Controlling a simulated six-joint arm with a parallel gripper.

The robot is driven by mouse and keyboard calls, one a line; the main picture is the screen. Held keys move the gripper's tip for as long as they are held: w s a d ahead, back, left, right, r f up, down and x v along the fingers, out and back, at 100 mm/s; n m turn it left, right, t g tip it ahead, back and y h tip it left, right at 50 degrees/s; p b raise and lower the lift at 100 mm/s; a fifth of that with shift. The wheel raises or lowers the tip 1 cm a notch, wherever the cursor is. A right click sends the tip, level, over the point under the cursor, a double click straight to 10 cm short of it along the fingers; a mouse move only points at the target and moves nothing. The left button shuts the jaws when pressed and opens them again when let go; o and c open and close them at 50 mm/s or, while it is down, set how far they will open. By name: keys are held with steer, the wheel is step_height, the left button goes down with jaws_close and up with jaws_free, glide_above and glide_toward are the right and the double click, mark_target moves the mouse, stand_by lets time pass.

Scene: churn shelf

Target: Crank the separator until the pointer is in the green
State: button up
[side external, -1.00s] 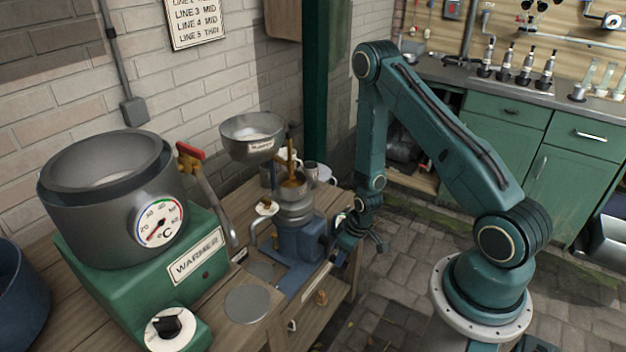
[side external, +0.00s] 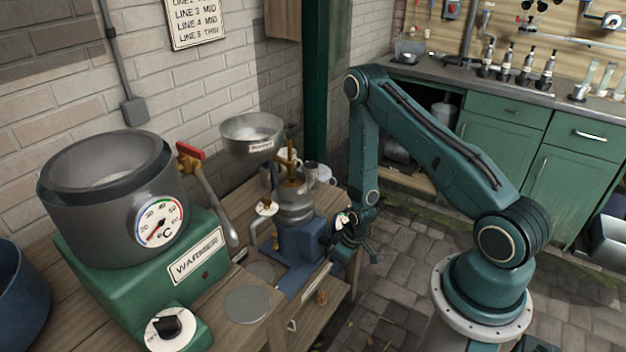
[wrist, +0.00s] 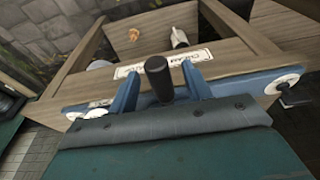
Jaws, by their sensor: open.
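The separator (side external: 300,241) stands on the bench, with a blue base, a grey metal body and a wide supply bowl (side external: 252,131) above it. A small white dial with a green patch (side external: 342,220) shows at its right side, partly hidden by my arm; its pointer is too small to read. My gripper (side external: 341,250) is low beside the base. In the wrist view its two blue fingers (wrist: 160,90) are open, one on each side of a dark upright crank grip (wrist: 158,75). I cannot tell whether they touch it. The rest of the crank is hidden.
The green warmer (side external: 146,245) with its large pot and temperature gauge stands at the left of the bench. Cups stand behind the separator. Open paved floor lies right of the bench.

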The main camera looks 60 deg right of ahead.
steer(key=shift+f, duration=0.3)
stand_by(0.4)
steer(key=c, duration=1)
